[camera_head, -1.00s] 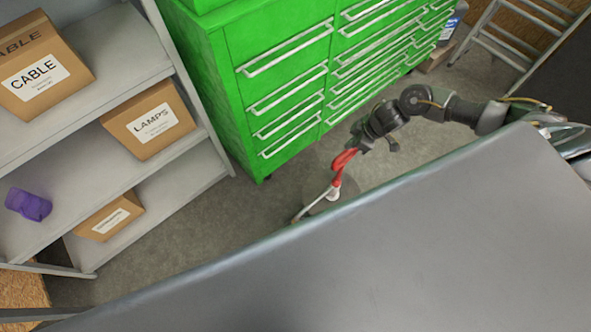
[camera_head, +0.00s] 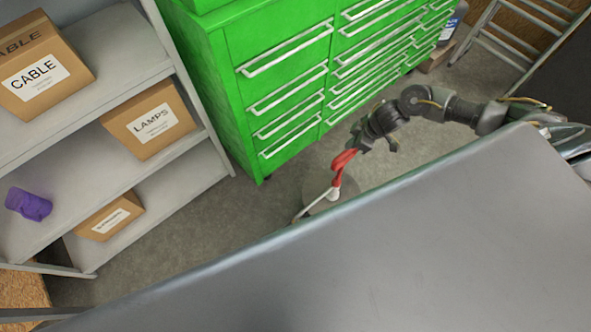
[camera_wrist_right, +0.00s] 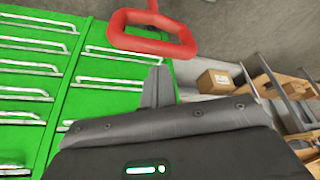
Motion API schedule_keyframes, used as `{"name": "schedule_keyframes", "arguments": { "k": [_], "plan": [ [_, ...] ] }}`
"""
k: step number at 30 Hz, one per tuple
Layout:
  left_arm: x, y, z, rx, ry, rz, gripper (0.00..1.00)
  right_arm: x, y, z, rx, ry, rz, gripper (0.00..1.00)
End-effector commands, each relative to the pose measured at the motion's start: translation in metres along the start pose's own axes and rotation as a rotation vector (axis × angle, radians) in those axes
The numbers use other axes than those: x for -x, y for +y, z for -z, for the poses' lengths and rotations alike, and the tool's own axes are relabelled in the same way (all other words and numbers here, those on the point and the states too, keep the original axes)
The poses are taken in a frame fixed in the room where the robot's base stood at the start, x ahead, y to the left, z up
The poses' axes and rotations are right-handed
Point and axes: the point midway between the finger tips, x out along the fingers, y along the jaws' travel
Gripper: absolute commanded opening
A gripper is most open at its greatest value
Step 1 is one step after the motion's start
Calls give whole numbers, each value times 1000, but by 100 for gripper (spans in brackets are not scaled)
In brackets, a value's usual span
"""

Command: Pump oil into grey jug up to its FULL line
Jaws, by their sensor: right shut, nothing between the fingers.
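A pump with a red loop handle (camera_head: 343,161), a white collar (camera_head: 334,194) and a thin pale spout (camera_head: 314,204) stands beyond the bench edge. The bench hides its lower part. My right gripper (camera_head: 362,144) is close beside the top of the red handle. In the right wrist view, my right fingers (camera_wrist_right: 157,88) are shut and empty, and the red handle (camera_wrist_right: 153,46) lies just past their tips. I cannot tell whether they touch it. I cannot make out the grey jug or its FULL line. My left gripper is not in view.
A grey bench top (camera_head: 400,255) fills the foreground. A green drawer cabinet (camera_head: 222,75) stands behind the pump. Grey shelves (camera_head: 95,85) at left hold cardboard boxes (camera_head: 152,120) and a purple object (camera_head: 28,204).

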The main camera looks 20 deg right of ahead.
Motion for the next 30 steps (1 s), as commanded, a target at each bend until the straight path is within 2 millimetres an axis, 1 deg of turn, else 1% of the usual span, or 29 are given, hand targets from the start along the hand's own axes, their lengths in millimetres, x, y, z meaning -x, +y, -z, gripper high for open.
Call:
{"name": "schedule_keyframes", "arguments": {
  "k": [10, 30],
  "plan": [
    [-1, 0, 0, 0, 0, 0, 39, -1, 0, -1, 0, 0, 0, 0],
    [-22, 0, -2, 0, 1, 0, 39, -33, -1, -14, 0, 0, 2, 0]
  ]
}}
